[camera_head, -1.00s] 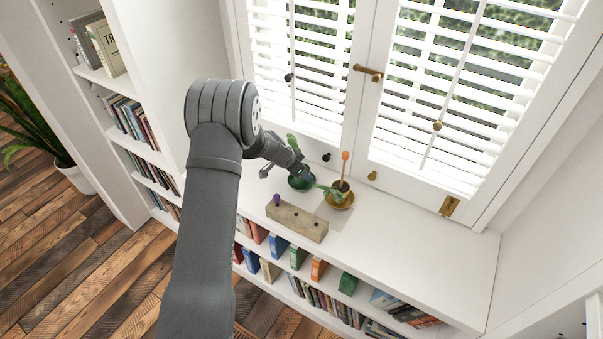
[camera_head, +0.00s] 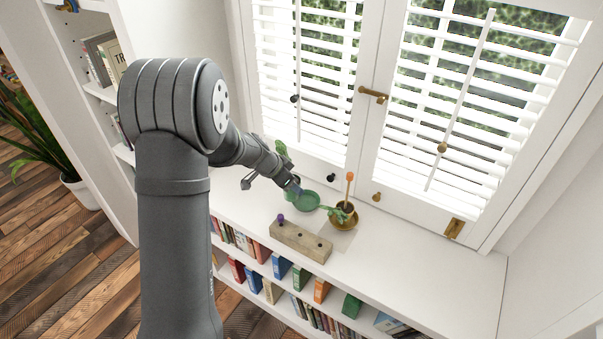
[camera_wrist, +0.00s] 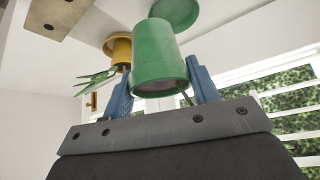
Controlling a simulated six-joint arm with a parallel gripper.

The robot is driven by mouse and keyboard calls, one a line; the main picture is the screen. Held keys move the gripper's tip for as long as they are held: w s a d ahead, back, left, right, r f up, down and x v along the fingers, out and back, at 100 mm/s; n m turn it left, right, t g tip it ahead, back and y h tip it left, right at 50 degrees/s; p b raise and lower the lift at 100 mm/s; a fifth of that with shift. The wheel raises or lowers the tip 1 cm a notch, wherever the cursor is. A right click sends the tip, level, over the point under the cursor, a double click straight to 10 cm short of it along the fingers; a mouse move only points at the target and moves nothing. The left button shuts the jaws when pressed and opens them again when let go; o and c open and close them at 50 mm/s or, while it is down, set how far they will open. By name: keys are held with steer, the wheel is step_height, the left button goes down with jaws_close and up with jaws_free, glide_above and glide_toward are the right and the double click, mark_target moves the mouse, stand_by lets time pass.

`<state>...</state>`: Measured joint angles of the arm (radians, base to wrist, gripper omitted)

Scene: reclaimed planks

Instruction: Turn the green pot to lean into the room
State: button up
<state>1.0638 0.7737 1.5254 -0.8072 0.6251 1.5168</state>
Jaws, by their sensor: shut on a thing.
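The green pot (camera_wrist: 158,52) is held between the two blue fingers of my gripper (camera_wrist: 160,72) in the wrist view. In the head view, the pot (camera_head: 291,195) is partly hidden by my gripper (camera_head: 290,187), and its plant (camera_head: 283,152) shows beside my wrist. The green saucer (camera_head: 308,201) lies on the white shelf top, its dish bare to view, just right of the pot. The pot appears raised off it.
An ochre pot (camera_head: 343,221) with a leafy plant and an orange-topped stick stands close on the right. A wooden block with holes (camera_head: 300,241) lies in front, a purple peg at its left end. The shuttered window (camera_head: 300,90) rises behind. The shelf top is clear at right.

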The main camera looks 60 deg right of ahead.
steer(key=a+r, duration=0.3)
steer(key=a, duration=0.8)
steer(key=shift+a, duration=0.2)
